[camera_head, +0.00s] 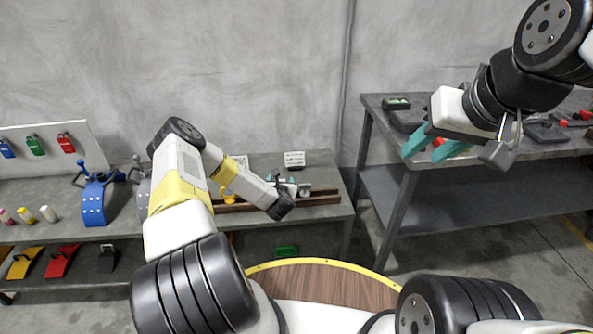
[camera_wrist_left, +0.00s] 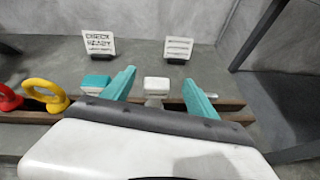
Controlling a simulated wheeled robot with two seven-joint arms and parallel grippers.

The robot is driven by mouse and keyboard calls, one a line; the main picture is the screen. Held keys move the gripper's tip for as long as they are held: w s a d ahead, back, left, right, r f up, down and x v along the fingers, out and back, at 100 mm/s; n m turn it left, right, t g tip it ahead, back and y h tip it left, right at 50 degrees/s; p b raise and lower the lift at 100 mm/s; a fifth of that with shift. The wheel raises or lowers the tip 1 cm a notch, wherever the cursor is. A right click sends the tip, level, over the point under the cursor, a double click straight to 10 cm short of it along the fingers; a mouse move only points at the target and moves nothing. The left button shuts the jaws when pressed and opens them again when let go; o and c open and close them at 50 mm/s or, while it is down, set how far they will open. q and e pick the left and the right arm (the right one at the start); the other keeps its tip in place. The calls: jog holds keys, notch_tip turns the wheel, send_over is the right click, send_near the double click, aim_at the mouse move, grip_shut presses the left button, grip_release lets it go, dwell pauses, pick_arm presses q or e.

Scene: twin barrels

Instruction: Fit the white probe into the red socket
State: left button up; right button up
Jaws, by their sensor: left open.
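My left gripper (camera_wrist_left: 160,88) is open over the dark rail on the left bench, its two teal fingers apart. A small white block on a pale stem (camera_wrist_left: 157,86) shows between the fingers; I cannot tell whether it is the white probe. In the head view my left gripper (camera_head: 290,184) is small and partly hidden by its wrist. My right gripper (camera_head: 432,148) is raised before the right bench, its teal fingers apart. A small red patch (camera_head: 438,142) shows between them, seemingly behind. I cannot pick out the red socket for certain.
A yellow ring (camera_wrist_left: 46,95) and a red ring (camera_wrist_left: 8,98) stand left of my left gripper. Two small signs (camera_wrist_left: 98,44) (camera_wrist_left: 178,50) stand behind the rail (camera_wrist_left: 30,117). The right bench (camera_head: 380,103) holds dark trays and red pieces (camera_head: 563,123).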

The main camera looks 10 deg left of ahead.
pick_arm(q)
jog(key=w+f, duration=0.2)
jog(key=w+a+f+n, duration=0.1)
jog(key=w+f, duration=0.1)
jog(key=w+f+n+y, duration=0.1)
jog(key=w, duration=0.1)
jog(key=shift+w+a+f, duration=0.1)
jog(key=shift+a+f, duration=0.3)
grip_shut()
jog(key=shift+r, duration=0.1)
